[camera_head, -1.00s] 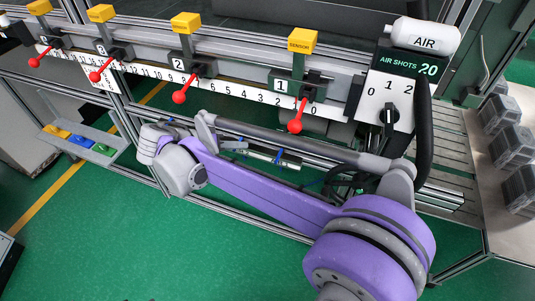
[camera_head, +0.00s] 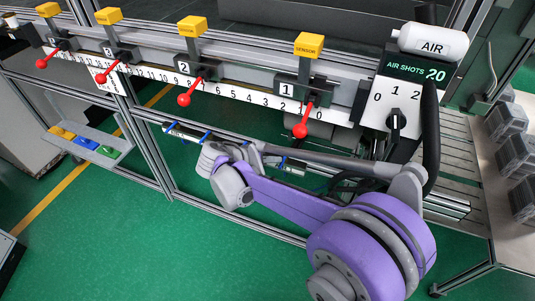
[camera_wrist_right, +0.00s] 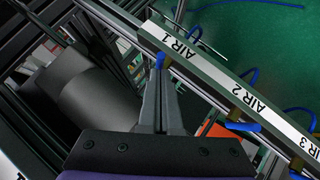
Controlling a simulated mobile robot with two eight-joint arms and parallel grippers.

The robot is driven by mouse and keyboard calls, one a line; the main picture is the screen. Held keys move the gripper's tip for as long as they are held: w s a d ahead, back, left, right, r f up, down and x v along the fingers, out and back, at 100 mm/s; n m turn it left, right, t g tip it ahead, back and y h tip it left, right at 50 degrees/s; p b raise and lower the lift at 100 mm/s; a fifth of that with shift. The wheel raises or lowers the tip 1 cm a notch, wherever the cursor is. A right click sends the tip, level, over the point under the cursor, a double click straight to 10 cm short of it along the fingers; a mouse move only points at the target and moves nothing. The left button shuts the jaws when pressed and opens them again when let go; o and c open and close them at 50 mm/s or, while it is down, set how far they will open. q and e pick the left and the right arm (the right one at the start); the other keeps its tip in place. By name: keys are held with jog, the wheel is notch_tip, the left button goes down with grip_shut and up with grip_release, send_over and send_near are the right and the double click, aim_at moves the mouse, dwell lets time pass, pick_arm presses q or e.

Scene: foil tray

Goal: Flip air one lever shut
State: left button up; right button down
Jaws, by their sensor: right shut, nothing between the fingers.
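In the right wrist view the air one lever (camera_wrist_right: 160,60) is a small blue handle beside the label AIR 1 (camera_wrist_right: 180,42) on a metal rail. My right gripper (camera_wrist_right: 160,82) is shut and empty, its fingertips right at this lever. They look touching or nearly so; I cannot tell which. The lever's base is partly hidden. The blue AIR 2 lever (camera_wrist_right: 243,127) lies at a different angle in the picture. In the head view my right wrist (camera_head: 232,184) is in front of the rail, and its fingers are hard to make out. My left gripper is not in view.
Above the rail are red-knobbed levers (camera_head: 301,130) on a numbered scale and yellow sensor blocks (camera_head: 309,45). The AIR SHOTS box (camera_head: 403,95) with a black knob stands at the right. A dark cylinder (camera_wrist_right: 95,105) is left of my fingers. Green floor is open below.

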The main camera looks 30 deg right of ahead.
jog(key=shift+s+d+n+t+y, duration=0.3)
jog(key=shift+s+n+t, duration=0.25)
jog(key=shift+n+t, duration=0.45)
dwell(0.3)
jog(key=shift+s+d+n+t, duration=0.15)
jog(key=shift+s+n+t, duration=0.1)
jog(key=shift+n+t, duration=0.2)
jog(key=s+d+n+t+y+p, duration=0.1)
jog(key=s+d+n+t+y, duration=0.1)
jog(key=d, duration=0.3)
jog(key=shift+s+d+n+p, duration=0.25)
jog(key=shift+n+p, duration=0.1)
jog(key=shift+n, duration=0.3)
jog(key=shift+w+a, duration=0.3)
jog(key=shift+w, duration=0.5)
